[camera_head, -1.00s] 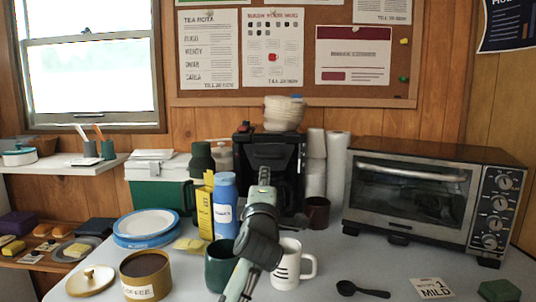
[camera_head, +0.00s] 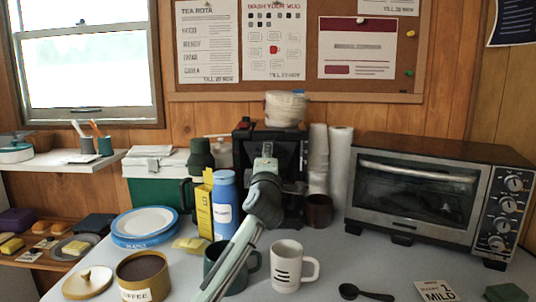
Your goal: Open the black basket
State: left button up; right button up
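The black coffee machine (camera_head: 243,160) stands at the back middle of the worktop, with a stack of pale paper filters (camera_head: 285,109) on top. The black basket is not clearly distinguishable in the machine's dark front, which my arm partly covers. My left gripper (camera_head: 266,150) is raised in front of the upper part of the machine, its fingers pointing up and away. I cannot tell whether it touches the machine or whether its fingers are open or shut. My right gripper is not in view.
A green mug (camera_head: 238,279) stands partly behind my arm, and a white mug (camera_head: 286,267) stands to its right. A blue bottle (camera_head: 224,205) and yellow box (camera_head: 203,211) are left of the machine. A brown mug (camera_head: 319,211) and a toaster oven (camera_head: 430,190) are right.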

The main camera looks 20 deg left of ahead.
pick_arm(q)
grip_shut()
